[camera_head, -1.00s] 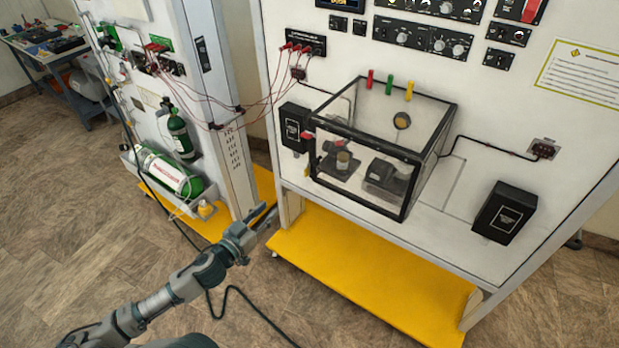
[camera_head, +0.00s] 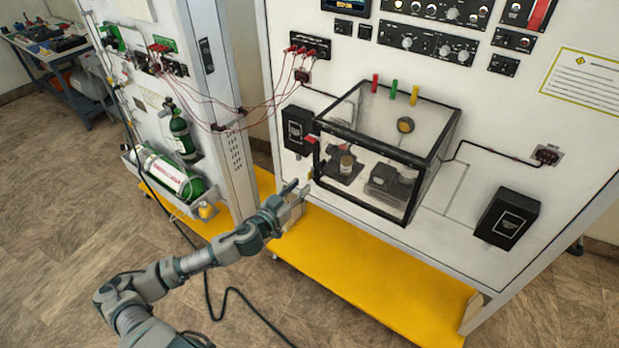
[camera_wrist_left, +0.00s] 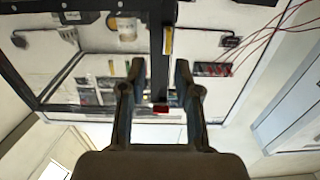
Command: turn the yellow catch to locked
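The small yellow catch (camera_head: 310,174) is on the lower left front edge of the clear black-framed box (camera_head: 410,212). It also shows in the left wrist view as a yellow strip (camera_wrist_left: 168,41) on a dark frame post. My left gripper (camera_head: 300,190) is just below and left of the catch in the head view, apart from it. The catch's exact angle is too small to tell. My right gripper is not in view.
A red tab (camera_head: 312,138) sits at the box's upper left front corner. A black wall unit (camera_head: 298,129) is left of the box. Red, green and yellow pegs stand along its back top. Red cables (camera_head: 262,104) hang left. A yellow base plate (camera_head: 370,283) lies below.

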